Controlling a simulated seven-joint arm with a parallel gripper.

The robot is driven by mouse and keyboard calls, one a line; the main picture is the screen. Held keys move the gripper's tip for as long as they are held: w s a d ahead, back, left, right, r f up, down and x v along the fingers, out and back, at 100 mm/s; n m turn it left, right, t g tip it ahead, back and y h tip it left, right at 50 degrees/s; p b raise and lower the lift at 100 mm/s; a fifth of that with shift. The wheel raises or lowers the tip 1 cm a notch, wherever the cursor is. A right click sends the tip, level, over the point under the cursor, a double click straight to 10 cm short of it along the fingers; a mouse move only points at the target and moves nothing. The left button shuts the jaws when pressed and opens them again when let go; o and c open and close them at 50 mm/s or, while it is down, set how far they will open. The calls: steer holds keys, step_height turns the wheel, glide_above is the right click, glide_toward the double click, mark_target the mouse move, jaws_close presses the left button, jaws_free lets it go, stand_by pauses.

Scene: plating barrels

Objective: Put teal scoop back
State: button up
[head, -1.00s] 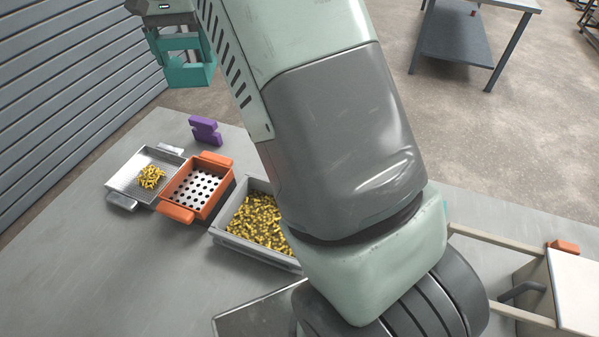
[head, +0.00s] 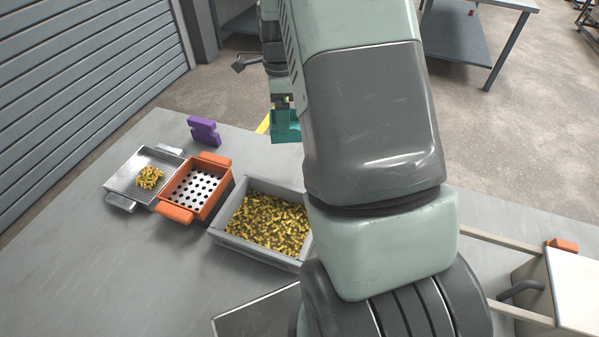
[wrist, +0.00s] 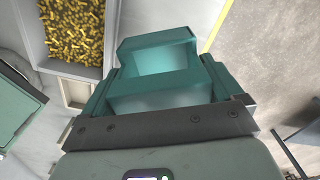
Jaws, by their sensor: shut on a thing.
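The teal scoop (head: 286,127) hangs from my gripper (head: 282,102) in the head view, up beyond the grey bin and close to my arm, which hides part of it. In the wrist view the scoop (wrist: 160,75) fills the middle, held between the jaws of my gripper (wrist: 165,120), with its open pan facing the camera and looking empty. My gripper is shut on it. The grey bin (head: 228,239) of small yellow parts stands on the table and also shows at the upper left of the wrist view (wrist: 35,45).
An orange perforated basket (head: 178,213) and a metal tray (head: 118,183) with a small yellow pile stand left of the bin. A purple block (head: 205,131) stands behind them. Open table (head: 120,265) lies at the front left. A white-topped box (head: 577,280) is at the right.

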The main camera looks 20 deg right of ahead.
steer(key=f+m, duration=0.1)
steer(key=d+f+m, duration=0.1)
steer(key=f+m, duration=0.1)
steer(key=s+d+f+m, duration=0.1)
steer(key=f+m, duration=0.1)
steer(key=shift+d, duration=0.1)
step_height(320, 180, down, 10)
steer(key=shift+r, duration=0.1)
steer(key=shift+f, duration=0.2)
steer(key=o, duration=1)
steer(key=shift+o, duration=0.2)
